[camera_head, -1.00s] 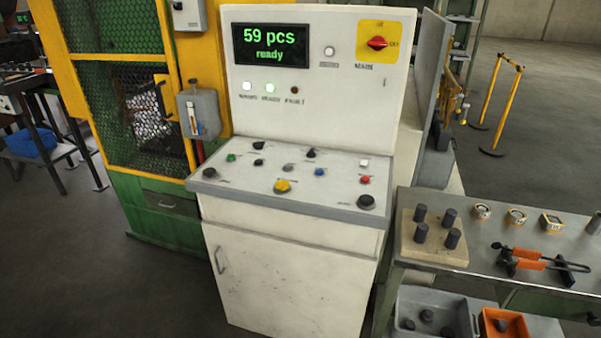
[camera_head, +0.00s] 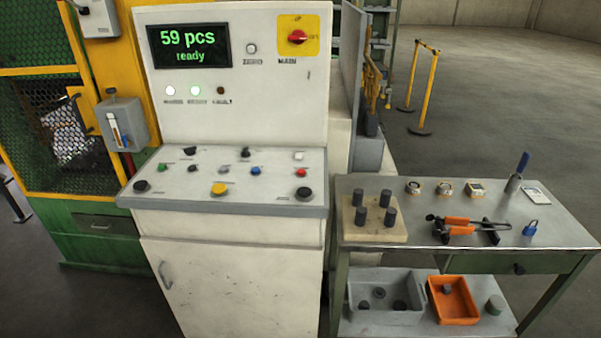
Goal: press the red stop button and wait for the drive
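The red stop button (camera_head: 301,172) is a small red cap on the right side of the sloping control panel (camera_head: 240,190), below a white button (camera_head: 298,156) and above a large black knob (camera_head: 304,193). The display (camera_head: 189,46) above the panel reads "59 pcs" and "ready" in green. Two lamps under it are lit, a white one (camera_head: 170,90) and a green one (camera_head: 195,90); the fault lamp (camera_head: 220,90) is dark. Neither of my grippers is in view.
The red main switch (camera_head: 297,37) sits on a yellow plate. A workbench (camera_head: 375,236) at the right holds a block with pegs, orange-handled tongs and a blue padlock. A grey bin (camera_head: 385,312) and an orange bin (camera_head: 453,300) stand below.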

